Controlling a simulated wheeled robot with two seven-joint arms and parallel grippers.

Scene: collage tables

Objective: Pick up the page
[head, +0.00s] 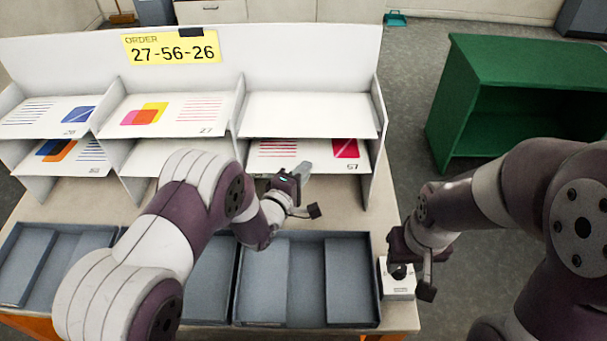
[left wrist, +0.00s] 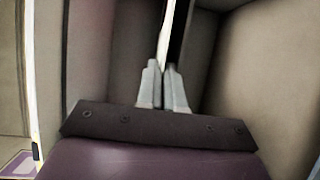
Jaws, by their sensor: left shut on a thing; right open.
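The shelf rack holds printed pages. A page with red lines and a red-pink square (head: 345,149) lies in the lower right compartment; its number is small, perhaps 57. My left gripper (head: 304,169) is at the front edge of that page. In the left wrist view my left gripper's fingers (left wrist: 163,90) are closed together on a thin sheet edge (left wrist: 166,35). My right gripper (head: 413,280) is open beside a small white box (head: 398,290) with a dark top, at the table's right edge.
The yellow order sign (head: 171,48) reads 27-56-26. Page 27 (head: 170,115) lies in the upper middle compartment. The upper right compartment (head: 309,114) looks empty. Blue-grey trays (head: 376,300) line the table front. A green cabinet (head: 520,75) stands at right.

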